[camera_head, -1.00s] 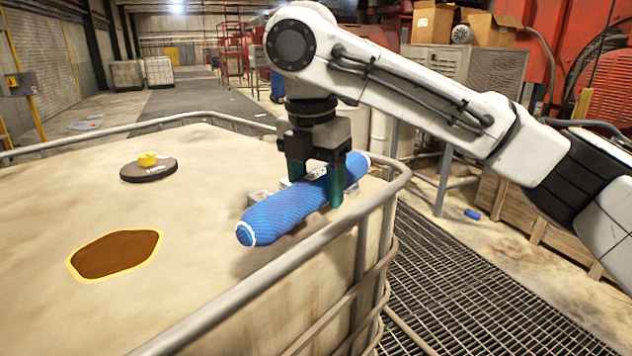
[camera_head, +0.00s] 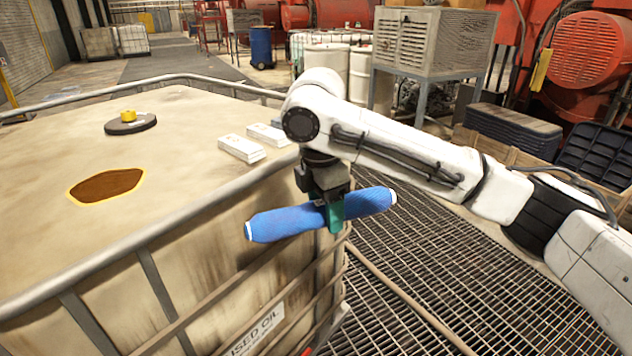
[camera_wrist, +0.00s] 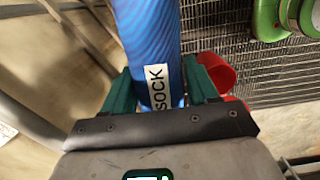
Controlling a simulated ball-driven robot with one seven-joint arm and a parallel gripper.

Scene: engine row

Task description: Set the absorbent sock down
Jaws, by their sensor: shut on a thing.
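The absorbent sock is a long blue roll with white ends. In the head view the sock (camera_head: 285,222) hangs level in the air beside the near right corner of the tote, below the height of its top rim. My gripper (camera_head: 334,212) is shut around the sock's middle, its green fingers on either side. In the wrist view the sock (camera_wrist: 150,40) runs between the fingers, with a white label reading SOCK; my gripper (camera_wrist: 160,92) holds it there. The sock's far end is cut off in the wrist view.
The used-oil tote (camera_head: 60,245) has a grey pipe rim, a dark oil patch (camera_head: 107,186), a black cap with a yellow knob (camera_head: 130,122) and white boxes (camera_head: 242,148) on top. Grating floor (camera_head: 430,270) lies below. The wrist view shows a red object (camera_wrist: 216,72) and green pipework (camera_wrist: 272,18).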

